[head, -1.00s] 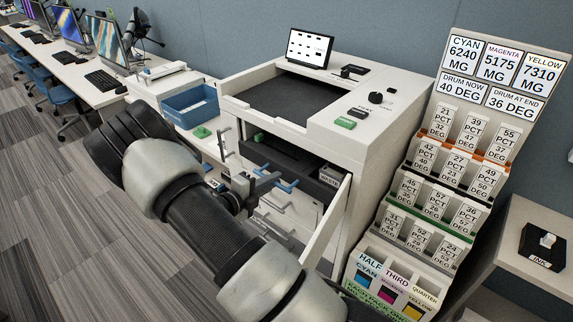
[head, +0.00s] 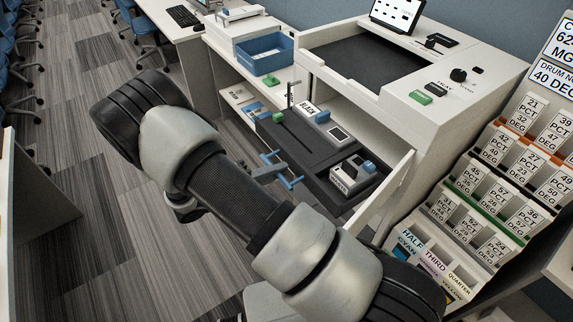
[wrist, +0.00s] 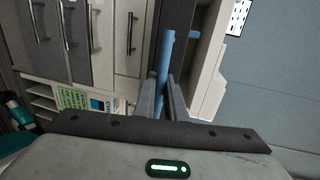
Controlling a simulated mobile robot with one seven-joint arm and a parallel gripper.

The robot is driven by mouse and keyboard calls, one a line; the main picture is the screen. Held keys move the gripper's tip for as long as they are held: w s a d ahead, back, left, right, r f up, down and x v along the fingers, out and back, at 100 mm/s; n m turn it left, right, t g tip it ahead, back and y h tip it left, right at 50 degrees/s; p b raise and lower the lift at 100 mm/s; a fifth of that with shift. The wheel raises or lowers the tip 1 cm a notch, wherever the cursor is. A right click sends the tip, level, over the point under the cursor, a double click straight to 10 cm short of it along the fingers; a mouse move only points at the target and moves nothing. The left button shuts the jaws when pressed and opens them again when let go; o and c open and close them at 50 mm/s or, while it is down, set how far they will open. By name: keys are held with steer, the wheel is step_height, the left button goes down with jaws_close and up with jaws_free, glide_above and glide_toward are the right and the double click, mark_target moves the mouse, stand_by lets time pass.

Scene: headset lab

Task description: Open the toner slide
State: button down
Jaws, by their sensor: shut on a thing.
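The toner slide (head: 292,146) is a dark tray standing well out of the front of the white printer (head: 450,85). It carries a box marked BLACK (head: 308,112) and a white box marked WASTE (head: 343,180). Its blue handle (head: 290,182) is at the near front. In the wrist view, the blue bar (wrist: 165,52) runs between the fingers of my gripper (wrist: 161,84), which is shut on it. In the head view my arm hides most of the gripper.
The white printer door (head: 388,200) stands open right of the slide. A blue bin (head: 265,55) sits on the left counter. A rack of labelled cards (head: 485,185) stands at the right. The carpet (head: 85,200) at left is clear.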

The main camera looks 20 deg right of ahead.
steer(key=shift+s+a, duration=0.1)
steer(key=shift+a, duration=0.1)
steer(key=c, duration=1.8)
jaws_free()
steer(key=shift+a, duration=0.1)
steer(key=b+v, duration=0.1)
steer(key=v, duration=1.6)
steer(key=shift+a+r, duration=0.1)
steer(key=shift+r, duration=0.05)
